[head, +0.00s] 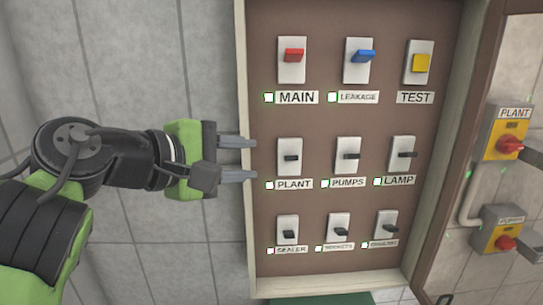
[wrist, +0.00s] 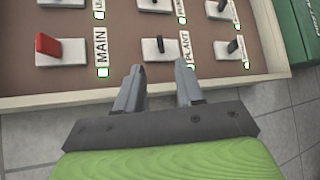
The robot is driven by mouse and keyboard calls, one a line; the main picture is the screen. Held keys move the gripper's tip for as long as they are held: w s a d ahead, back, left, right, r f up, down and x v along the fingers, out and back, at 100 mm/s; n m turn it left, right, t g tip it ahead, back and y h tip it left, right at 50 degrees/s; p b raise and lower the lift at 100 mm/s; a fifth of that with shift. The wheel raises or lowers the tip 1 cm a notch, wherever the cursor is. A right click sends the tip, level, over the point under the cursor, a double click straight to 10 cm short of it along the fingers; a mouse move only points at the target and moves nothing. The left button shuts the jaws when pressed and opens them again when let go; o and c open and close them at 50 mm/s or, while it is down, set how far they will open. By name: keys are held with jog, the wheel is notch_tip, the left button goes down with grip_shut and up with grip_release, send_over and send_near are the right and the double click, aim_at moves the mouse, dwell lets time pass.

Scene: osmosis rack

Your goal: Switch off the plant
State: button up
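The PLANT switch (head: 290,150) is a pale plate with a small black toggle, in the middle row at the left of the brown panel. Its label (head: 293,184) has a green-edged indicator beside it. In the wrist view the PLANT switch (wrist: 153,48) lies just beyond the fingertips. My gripper (head: 250,159) is open and empty, with its two fingers pointing right at the cabinet's left edge, left of the PLANT switch. The gripper also shows in the wrist view (wrist: 159,67). A yellow box (head: 497,128) labelled PLANT, with a red rotary knob (head: 509,145), is on the wall at right.
The MAIN red switch (head: 294,55), LEAKAGE blue switch (head: 363,56) and yellow TEST switch (head: 421,63) are above. PUMPS (head: 347,157) and LAMP (head: 403,154) switches are right of PLANT, with more switches below. The cabinet's raised left edge (head: 246,220) borders the panel.

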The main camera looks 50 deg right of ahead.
aim_at(287, 158)
jog(key=x, duration=1.1)
jog(key=shift+w+d, duration=0.15)
jog(key=shift+w, duration=0.3)
jog(key=shift+c, duration=0.4)
grip_shut()
